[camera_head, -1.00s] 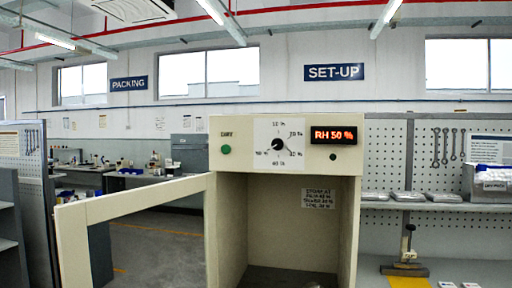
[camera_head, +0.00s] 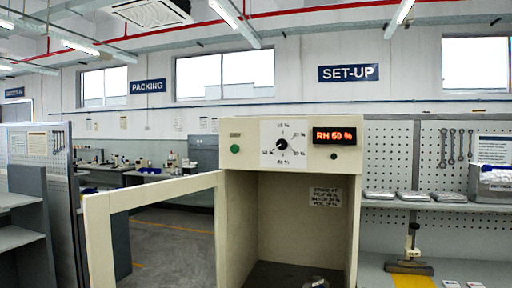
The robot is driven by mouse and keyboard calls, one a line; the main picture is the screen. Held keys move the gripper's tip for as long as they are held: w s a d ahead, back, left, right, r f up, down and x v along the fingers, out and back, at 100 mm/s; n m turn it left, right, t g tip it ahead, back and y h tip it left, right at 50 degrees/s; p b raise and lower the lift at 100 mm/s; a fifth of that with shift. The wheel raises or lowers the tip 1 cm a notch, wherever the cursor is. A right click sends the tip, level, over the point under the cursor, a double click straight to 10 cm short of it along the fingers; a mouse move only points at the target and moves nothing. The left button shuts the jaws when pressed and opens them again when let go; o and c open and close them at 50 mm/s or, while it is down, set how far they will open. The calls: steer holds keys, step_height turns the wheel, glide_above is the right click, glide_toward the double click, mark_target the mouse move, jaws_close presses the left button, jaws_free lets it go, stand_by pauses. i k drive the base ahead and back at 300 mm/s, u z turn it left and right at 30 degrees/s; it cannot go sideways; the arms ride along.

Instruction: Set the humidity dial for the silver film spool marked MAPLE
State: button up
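The humidity dial (camera_head: 282,144) is a black knob on a white square scale plate, on the front panel of a cream cabinet (camera_head: 240,225). Its pointer looks turned to the left, but the scale marks are too small to read surely. A red display (camera_head: 334,135) right of it reads RH 50 %. A small label (camera_head: 324,197) with several lines is on the cabinet's inner back wall, too blurred to read. A metallic round thing (camera_head: 314,282) shows partly at the cabinet floor, cut by the frame's bottom edge; no marking is legible. My gripper is not in view.
The cabinet door (camera_head: 98,240) stands open to the left. A green button (camera_head: 235,149) is left of the dial. A shelf (camera_head: 440,206) with flat silver packs and a bench with a clamp-like stand (camera_head: 410,255) are at the right. Open floor shows behind the door.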

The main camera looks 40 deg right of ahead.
mark_target(282, 144)
steer(key=z, duration=0.7)
steer(key=k, duration=0.2)
steer(key=u, duration=2.9)
steer(key=k, duration=0.85)
steer(key=z, duration=0.55)
